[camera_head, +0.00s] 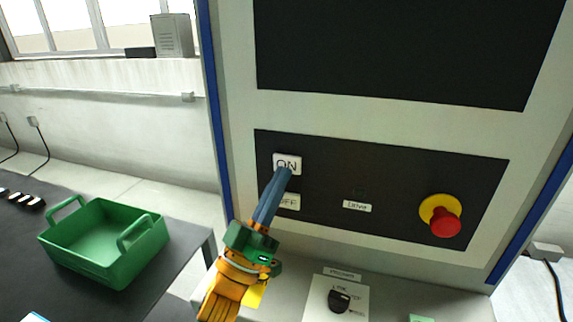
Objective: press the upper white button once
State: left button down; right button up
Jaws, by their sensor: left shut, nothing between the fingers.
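The upper white button (287,160), marked ON, sits on the dark control panel of the machine. A lower white button (290,201), marked OFF, is below it and partly hidden by my gripper. My left gripper (286,172) is shut and empty, with its fingertips at the lower edge of the ON button in the picture. I cannot tell whether they touch it. My right gripper is not in view.
A red emergency knob on a yellow ring (441,217) is right on the panel (400,185). A small white label (357,207) is mid-panel. A black rotary knob (339,300) is on the ledge below. A green crate (105,240) stands on the dark table at left.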

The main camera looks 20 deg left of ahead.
pick_arm(q)
jog(key=shift+w, duration=0.1)
dwell(0.7)
jog(key=shift+w, duration=0.35)
jog(key=shift+w, duration=0.35)
dwell(0.6)
jog(key=shift+s, duration=0.8)
jog(key=shift+s+p, duration=0.1)
jog(key=shift+p, duration=0.2)
jog(key=shift+s+p, duration=0.65)
jog(key=shift+s, duration=1.75)
